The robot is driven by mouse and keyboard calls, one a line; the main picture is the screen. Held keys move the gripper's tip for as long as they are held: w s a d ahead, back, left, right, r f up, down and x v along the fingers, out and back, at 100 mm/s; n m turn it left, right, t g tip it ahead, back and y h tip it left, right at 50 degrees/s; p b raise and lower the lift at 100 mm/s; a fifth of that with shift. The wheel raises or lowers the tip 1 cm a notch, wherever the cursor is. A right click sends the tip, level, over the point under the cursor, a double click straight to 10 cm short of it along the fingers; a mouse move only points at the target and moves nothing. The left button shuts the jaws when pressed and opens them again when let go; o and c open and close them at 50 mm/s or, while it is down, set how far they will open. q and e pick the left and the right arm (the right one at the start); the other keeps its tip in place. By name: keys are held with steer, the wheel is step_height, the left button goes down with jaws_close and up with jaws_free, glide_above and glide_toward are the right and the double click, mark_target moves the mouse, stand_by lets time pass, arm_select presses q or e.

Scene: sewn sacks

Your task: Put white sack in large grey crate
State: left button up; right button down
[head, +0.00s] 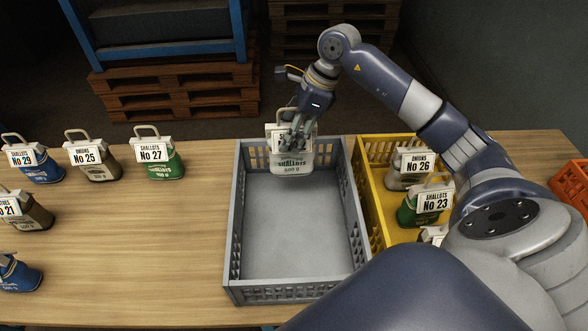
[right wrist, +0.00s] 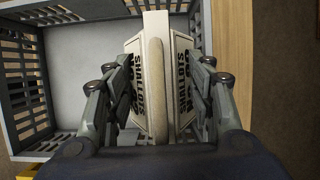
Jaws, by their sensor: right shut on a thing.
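The white sack (head: 292,163) has green print reading shallots, a paper label and a loop handle. My right gripper (head: 297,138) is shut on its top. The sack hangs over the far end of the large grey crate (head: 231,230), whose floor is otherwise empty. I cannot tell whether the sack touches the crate floor. In the right wrist view the fingers (right wrist: 158,100) press on both sides of the sack's label (right wrist: 133,85), with the handle between them and the crate (right wrist: 90,60) beyond. My left gripper is not in view.
A yellow crate (head: 374,205) stands right of the grey one, holding several sacks, including No 26 (head: 408,172) and No 23 (head: 427,205). Sacks No 29 (head: 38,165), No 25 (head: 97,160) and No 27 (head: 160,158) stand at the left. An orange crate (head: 572,185) is far right. Bare table lies left of the grey crate.

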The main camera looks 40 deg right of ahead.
mark_target(292, 160)
step_height(292, 160, down, 4)
steer(key=shift+f+p, duration=0.25)
steer(key=shift+p, duration=0.4)
step_height(292, 160, down, 4)
steer(key=shift+f+p, duration=0.1)
steer(key=shift+p, duration=0.55)
steer(key=shift+f, duration=0.35)
steer(key=shift+w, duration=0.1)
steer(key=shift+f, duration=0.1)
steer(key=shift+f, duration=0.1)
steer(key=c, duration=0.7)
jaws_free()
